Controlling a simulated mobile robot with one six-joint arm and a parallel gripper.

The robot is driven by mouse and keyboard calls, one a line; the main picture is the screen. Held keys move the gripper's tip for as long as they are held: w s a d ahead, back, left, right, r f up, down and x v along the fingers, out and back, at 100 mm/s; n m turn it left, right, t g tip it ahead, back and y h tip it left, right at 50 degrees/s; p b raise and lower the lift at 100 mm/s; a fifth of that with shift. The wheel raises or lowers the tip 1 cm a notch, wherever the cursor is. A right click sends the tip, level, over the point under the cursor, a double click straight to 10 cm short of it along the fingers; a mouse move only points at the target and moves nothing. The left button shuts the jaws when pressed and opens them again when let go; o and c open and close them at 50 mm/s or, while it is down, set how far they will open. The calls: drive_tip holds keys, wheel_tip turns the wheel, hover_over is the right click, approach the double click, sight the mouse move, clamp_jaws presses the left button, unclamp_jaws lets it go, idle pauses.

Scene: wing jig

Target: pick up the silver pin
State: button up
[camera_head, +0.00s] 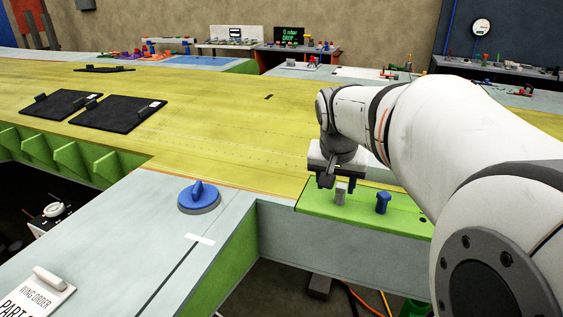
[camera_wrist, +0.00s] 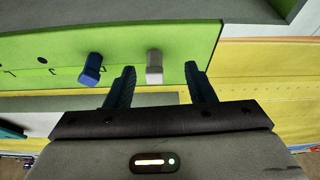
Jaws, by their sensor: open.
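The silver pin (camera_head: 340,192) stands upright on the green plate (camera_head: 308,194) in the head view, just below my gripper (camera_head: 328,178). In the wrist view the silver pin (camera_wrist: 154,68) shows between and a little beyond the two fingertips of my open gripper (camera_wrist: 160,72), nearer the left finger. I cannot tell whether it touches a finger. A blue pin (camera_head: 382,202) stands on the same plate to the right in the head view. It also shows in the wrist view (camera_wrist: 91,70), outside the left finger.
The plate has a dark hole (camera_head: 422,219) near its right end. A blue suction-cup handle (camera_head: 199,196) sits on the grey surface to the left. Black pads (camera_head: 118,112) lie on the yellow wing skin (camera_head: 230,110). An open gap lies in front of the plate.

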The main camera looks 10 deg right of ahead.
sight(341, 187)
drive_tip(key=shift+w+d+m, duration=0.3)
drive_tip(key=shift+w+d, duration=0.4)
drive_tip(key=shift+w+d+f, duration=0.15)
drive_tip(key=shift+w+d, duration=0.05)
drive_tip(key=shift+d, duration=0.05)
drive_tip(key=x, duration=0.7)
drive_tip(key=shift+w+d+p, duration=0.1)
drive_tip(key=shift+d+p, duration=0.25)
drive_tip(key=shift+p, duration=0.05)
drive_tip(key=shift+c, duration=0.2)
clamp_jaws()
